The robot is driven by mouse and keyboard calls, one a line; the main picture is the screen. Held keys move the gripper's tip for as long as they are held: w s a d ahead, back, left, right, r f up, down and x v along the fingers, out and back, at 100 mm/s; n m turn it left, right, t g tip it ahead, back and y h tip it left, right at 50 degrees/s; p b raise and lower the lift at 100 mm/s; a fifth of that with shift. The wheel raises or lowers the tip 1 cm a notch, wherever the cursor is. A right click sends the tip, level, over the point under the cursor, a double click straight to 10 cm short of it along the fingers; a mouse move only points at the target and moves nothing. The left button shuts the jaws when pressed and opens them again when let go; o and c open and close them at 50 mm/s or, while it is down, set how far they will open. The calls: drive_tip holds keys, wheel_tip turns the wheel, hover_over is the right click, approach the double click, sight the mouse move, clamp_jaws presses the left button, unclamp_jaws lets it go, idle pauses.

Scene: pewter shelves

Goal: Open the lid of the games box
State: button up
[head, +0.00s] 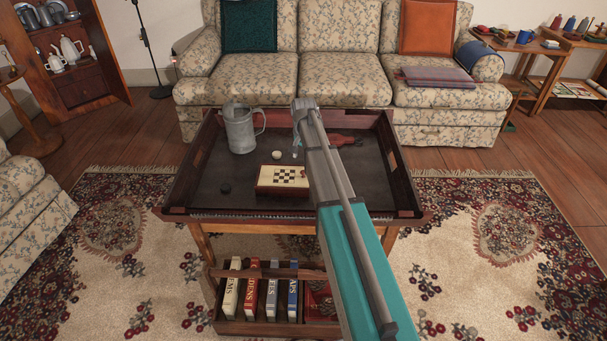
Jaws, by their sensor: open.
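The games box is most likely the small reddish box (283,190) with a cream, checkered top, lying on the dark tray table. Its lid (268,172) looks shut and lies flat. My grey and teal arm reaches over the tray from the lower right and passes just right of the box, close to its right edge in the picture. A small dark red spot shows at the box's right edge, too small to identify.
The tray table (190,190) has raised walls. Below is a wooden book carrier (262,329). A floral sofa (335,80) stands behind.

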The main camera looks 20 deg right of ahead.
drive_tip(key=shift+f+b, duration=3.05)
drive_tip(key=shift+f, duration=0.25)
clamp_jaws()
